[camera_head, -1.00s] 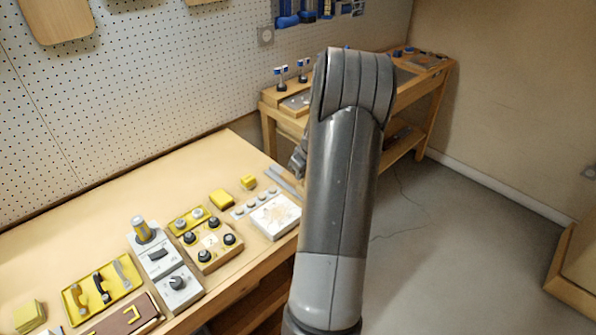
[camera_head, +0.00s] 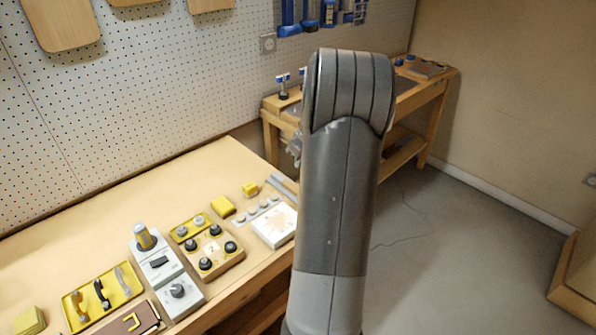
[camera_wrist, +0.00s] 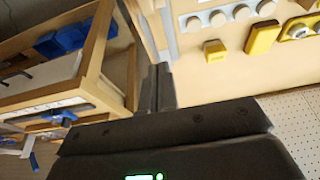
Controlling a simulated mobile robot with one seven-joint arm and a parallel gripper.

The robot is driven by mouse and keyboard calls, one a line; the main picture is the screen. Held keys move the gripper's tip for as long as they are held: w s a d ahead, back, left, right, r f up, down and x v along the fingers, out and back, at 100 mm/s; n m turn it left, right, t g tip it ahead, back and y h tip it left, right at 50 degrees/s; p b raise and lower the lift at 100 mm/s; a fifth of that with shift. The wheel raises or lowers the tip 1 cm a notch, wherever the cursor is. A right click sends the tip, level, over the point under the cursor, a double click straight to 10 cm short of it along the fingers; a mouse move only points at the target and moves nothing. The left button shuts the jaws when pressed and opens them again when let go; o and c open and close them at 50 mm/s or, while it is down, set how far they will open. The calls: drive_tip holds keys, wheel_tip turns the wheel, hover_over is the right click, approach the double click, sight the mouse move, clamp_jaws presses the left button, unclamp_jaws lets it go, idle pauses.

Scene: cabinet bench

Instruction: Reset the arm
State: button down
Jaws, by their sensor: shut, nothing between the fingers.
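My gripper (camera_wrist: 157,88) shows at the bottom of the wrist view, with its two dark fingers pressed together and nothing between them. It is in the air, apart from the bench. In the head view my grey arm stands upright in the middle and hides most of the gripper. The wooden workbench (camera_head: 110,215) lies to the left of the arm.
The bench holds a yellow tray with handles (camera_head: 80,311), a wooden knob board (camera_head: 226,262), a white panel (camera_head: 270,240) and yellow blocks (camera_head: 222,205). A second bench (camera_head: 440,95) stands behind.

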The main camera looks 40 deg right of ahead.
drive_tip(key=shift+v, duration=0.95)
drive_tip(key=s+a+r, duration=0.2)
drive_tip(key=a+r, duration=0.4)
drive_tip(key=a, duration=0.6)
drive_tip(key=s+a+r, duration=0.1)
drive_tip(key=a+r, duration=0.5)
drive_tip(key=a, duration=0.6)
drive_tip(key=s+a+r+t, duration=0.1)
drive_tip(key=s+a, duration=1.5)
drive_tip(key=s, duration=0.1)
drive_tip(key=shift+s+a+r+t, duration=0.3)
drive_tip(key=shift+s+r+t, duration=0.05)
drive_tip(key=shift+t, duration=0.05)
